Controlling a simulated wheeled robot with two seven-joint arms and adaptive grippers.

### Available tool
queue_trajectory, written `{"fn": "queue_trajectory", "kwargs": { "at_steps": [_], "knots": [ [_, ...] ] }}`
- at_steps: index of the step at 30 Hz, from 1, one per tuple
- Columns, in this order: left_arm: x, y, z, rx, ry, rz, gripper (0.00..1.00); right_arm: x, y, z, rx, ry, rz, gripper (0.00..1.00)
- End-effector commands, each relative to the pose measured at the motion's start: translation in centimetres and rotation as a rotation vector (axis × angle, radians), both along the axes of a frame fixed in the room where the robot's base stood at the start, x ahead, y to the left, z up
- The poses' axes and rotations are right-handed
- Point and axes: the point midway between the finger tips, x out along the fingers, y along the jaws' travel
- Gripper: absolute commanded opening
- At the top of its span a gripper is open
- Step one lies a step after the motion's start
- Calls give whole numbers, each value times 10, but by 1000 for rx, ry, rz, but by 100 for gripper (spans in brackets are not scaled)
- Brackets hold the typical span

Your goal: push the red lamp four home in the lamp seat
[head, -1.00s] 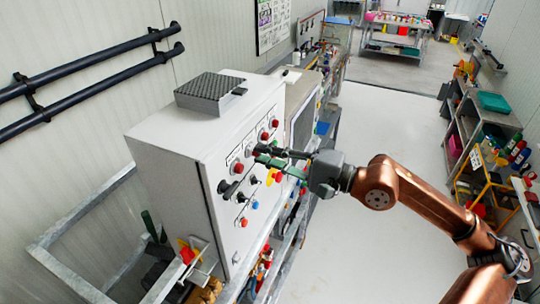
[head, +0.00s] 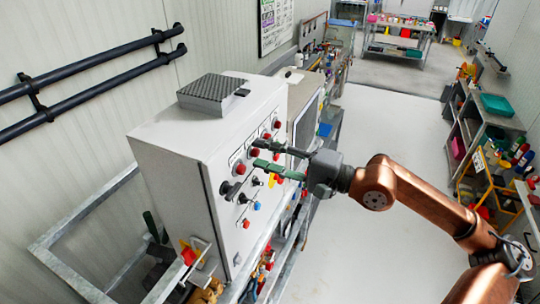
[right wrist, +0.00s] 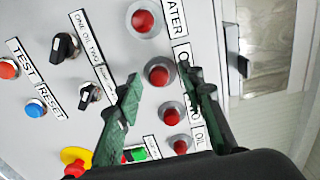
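One red lamp (head: 254,152) shows between the fingertips. In the right wrist view that red lamp (right wrist: 158,75) lies between the tips of the open gripper (right wrist: 159,77), with a gap to both fingers. It sits in a round grey seat; I cannot tell how deep it is or which lamp is number four. My left gripper is not in view.
Another red lamp (right wrist: 143,20) is on one side, and a further red lamp (right wrist: 172,117) on the other. Black selector knobs (right wrist: 64,47), a blue button (right wrist: 35,109) and a yellow-and-red stop button (right wrist: 75,160) are close by. Open floor (head: 370,230) lies right of the cabinet.

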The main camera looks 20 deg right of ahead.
Motion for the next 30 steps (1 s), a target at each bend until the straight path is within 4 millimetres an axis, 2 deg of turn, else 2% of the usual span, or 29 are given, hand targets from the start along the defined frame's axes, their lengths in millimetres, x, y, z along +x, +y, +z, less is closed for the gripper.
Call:
{"fn": "queue_trajectory", "kwargs": {
  "at_steps": [8, 21, 30],
  "knots": [
    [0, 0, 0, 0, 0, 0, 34, -13, -11, -1, 4, 4, 1, 36],
    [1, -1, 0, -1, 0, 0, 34, -67, -62, -1, 6, 1, -3, 36],
    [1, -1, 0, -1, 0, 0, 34, -88, -79, -1, 0, -1, 0, 36]
  ]
}}
